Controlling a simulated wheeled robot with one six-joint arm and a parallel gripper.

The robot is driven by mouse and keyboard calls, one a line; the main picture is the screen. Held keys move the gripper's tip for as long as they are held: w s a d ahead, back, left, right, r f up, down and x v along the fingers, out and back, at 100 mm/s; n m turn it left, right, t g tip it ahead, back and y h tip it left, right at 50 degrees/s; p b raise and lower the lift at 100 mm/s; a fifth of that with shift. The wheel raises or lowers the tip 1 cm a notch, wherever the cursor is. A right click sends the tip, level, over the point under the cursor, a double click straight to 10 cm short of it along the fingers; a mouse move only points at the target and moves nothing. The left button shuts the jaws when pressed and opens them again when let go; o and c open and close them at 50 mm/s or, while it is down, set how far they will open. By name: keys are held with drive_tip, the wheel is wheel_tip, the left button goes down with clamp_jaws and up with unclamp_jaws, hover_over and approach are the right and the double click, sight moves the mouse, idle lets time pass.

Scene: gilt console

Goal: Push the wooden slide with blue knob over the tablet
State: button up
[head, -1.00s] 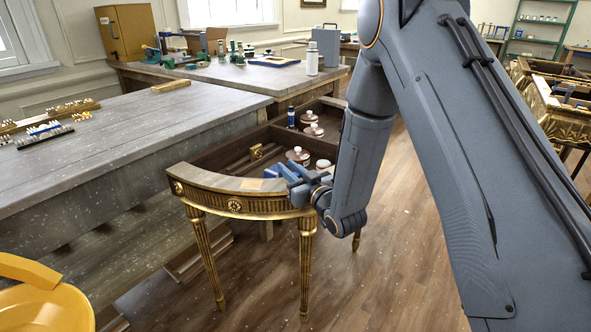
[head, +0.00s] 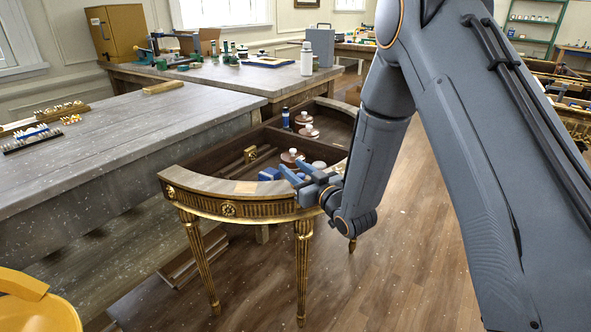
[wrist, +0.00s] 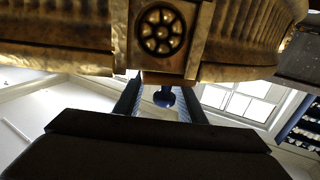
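The blue knob (wrist: 164,97) shows in the wrist view between my two fingers, near the edge of the gilt console. In the head view a small blue piece (head: 268,174) beside my fingers, on the console's curved rim, may be this knob. My gripper (head: 300,174) is open at the rim, and the fingers also show in the wrist view (wrist: 160,100), apart from each other. Contact with the knob cannot be told. The wooden slide is not clearly distinguishable. A square rosette block (head: 229,209) on the console's front, perhaps the tablet, fills the upper wrist view (wrist: 160,30).
The open console (head: 190,181) holds several lidded jars (head: 292,157) and a blue bottle (head: 285,117) behind my gripper. A grey workbench (head: 110,140) stands close on the left. A yellow rounded object (head: 40,312) is at lower left. Floor (head: 400,260) is clear at right.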

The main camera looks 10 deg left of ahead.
drive_tip(key=v, duration=0.7)
drive_tip(key=shift+s+d+b, duration=0.3)
drive_tip(key=shift+b, duration=0.15)
